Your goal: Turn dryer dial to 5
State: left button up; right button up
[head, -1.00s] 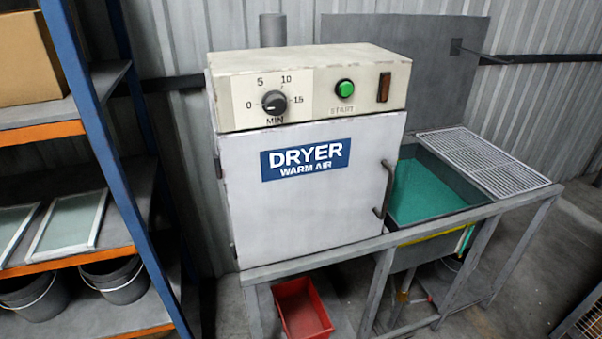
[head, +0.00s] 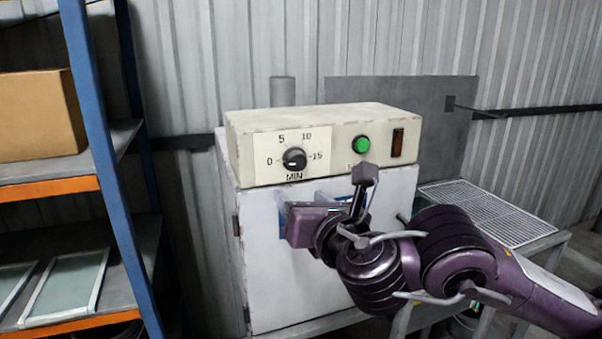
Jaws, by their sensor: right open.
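The dryer (head: 262,215) is a pale box with a cream control panel on top. Its black dial (head: 294,159) sits on a white scale marked 0, 5, 10 and 15, above the word MIN. The dial is fully visible; its small white mark seems to lie at the lower left, toward the 0 side. My right gripper (head: 335,197) is open and empty in front of the dryer door, below and slightly right of the dial, apart from it. It covers most of the DRYER sign and the door handle. My left gripper is not in view.
A green START button (head: 361,144), its label partly covered, and a brown switch (head: 397,142) are right of the dial. A blue-posted shelf (head: 92,130) with a cardboard box (head: 40,112) stands at left. A wire rack (head: 485,208) lies at right. The space before the dial is clear.

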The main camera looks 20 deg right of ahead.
aim_at(299, 164)
jog(key=w+r+b, duration=0.1)
jog(key=w, duration=0.1)
jog(key=w+d+n, duration=0.1)
jog(key=w, duration=0.1)
jog(key=w+d+r+n+b, duration=0.1)
jog(key=w, duration=0.1)
jog(key=shift+w+r+t+h+b, duration=0.25)
jog(key=shift+r+t+h+b, duration=0.05)
jog(key=shift+t+b, duration=0.1)
jog(key=shift+w+r, duration=0.1)
jog(key=shift+w, duration=0.15)
jog(key=c, duration=1)
jog(key=shift+o, duration=0.2)
